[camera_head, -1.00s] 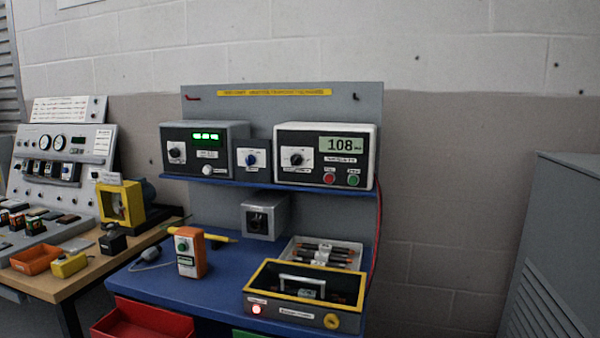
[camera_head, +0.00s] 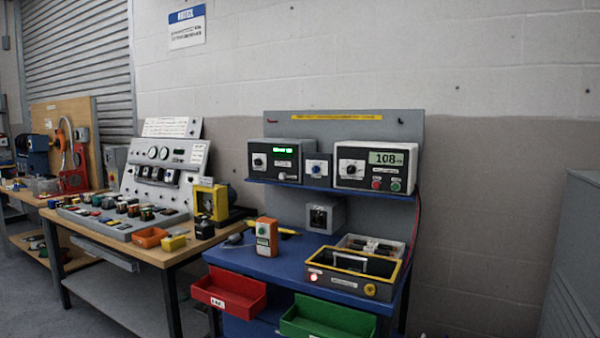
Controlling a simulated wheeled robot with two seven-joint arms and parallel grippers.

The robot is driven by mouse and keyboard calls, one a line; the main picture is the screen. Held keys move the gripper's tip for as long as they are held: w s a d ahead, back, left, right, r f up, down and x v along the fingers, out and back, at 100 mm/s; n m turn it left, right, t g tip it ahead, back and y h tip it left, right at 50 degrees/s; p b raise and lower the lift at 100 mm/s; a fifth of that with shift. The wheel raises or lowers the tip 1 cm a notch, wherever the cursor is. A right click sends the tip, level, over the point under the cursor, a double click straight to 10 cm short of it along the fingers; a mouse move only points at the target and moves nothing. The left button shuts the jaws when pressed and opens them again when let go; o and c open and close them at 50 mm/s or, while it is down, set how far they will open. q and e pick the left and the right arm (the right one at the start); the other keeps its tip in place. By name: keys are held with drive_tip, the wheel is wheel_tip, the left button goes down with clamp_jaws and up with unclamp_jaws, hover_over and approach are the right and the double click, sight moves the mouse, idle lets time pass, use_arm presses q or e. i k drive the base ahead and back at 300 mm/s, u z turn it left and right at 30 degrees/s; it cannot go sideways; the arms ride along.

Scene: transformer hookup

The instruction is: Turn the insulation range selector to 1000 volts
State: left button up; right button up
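The insulation tester appears to be the white-faced meter (camera_head: 373,168) at the right of the blue shelf, its display reading 108. Its black selector knob (camera_head: 351,170) is on the left of the face; its pointer setting is too small to read. A red button (camera_head: 377,184) and a green button (camera_head: 395,185) sit below the display. A second meter (camera_head: 275,161) with a green display and a knob stands at the left of the shelf, with a small blue-knobbed box (camera_head: 317,168) between them. Neither of my grippers is in view.
Red (camera_head: 222,303) and green (camera_head: 290,328) bins hang in front. A wooden bench (camera_head: 125,250) stands left, a grey cabinet (camera_head: 580,250) right. Grey floor shows at lower left.

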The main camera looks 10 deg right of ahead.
sight(351, 169)
drive_tip(key=u, duration=0.45)
drive_tip(key=i, duration=0.95)
